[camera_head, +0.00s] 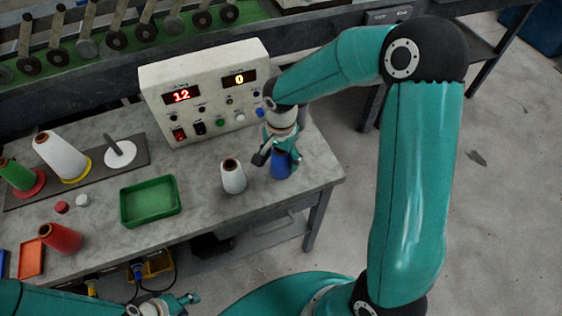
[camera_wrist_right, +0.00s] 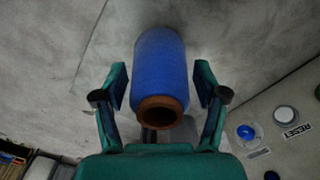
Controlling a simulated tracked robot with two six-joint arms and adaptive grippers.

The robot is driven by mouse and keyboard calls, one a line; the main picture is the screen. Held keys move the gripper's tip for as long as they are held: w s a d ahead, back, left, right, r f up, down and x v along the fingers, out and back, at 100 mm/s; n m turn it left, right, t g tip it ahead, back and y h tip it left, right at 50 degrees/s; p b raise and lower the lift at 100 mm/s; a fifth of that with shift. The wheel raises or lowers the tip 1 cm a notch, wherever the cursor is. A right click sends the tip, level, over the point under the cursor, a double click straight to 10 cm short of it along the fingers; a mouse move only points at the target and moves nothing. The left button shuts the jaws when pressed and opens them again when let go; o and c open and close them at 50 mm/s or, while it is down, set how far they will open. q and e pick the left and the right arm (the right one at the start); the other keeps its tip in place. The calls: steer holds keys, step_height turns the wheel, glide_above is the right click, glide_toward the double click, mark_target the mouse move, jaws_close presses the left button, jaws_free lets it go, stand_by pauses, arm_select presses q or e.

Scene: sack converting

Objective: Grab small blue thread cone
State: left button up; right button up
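The small blue thread cone (camera_head: 281,167) stands upright on the grey table, near its right end, below the control box. It also shows in the right wrist view (camera_wrist_right: 161,75), with its brown top end toward the camera. My right gripper (camera_head: 279,151) is over the cone; in the right wrist view its two fingers (camera_wrist_right: 161,88) are open on either side of it, with gaps on both sides. My left gripper (camera_head: 190,299) is low at the bottom left, in front of the table and away from the cone; its fingers are too small to read.
A white cone (camera_head: 233,177) stands just left of the blue one. A control box (camera_head: 207,95) with red and yellow digits stands behind. A green tray (camera_head: 150,201), a red cone (camera_head: 61,238) and larger cones on a dark rack lie further left.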

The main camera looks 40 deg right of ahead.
steer(key=c, duration=1)
steer(key=shift+o, duration=0.2)
steer(key=shift+r, duration=0.1)
step_height(320, 180, up, 20)
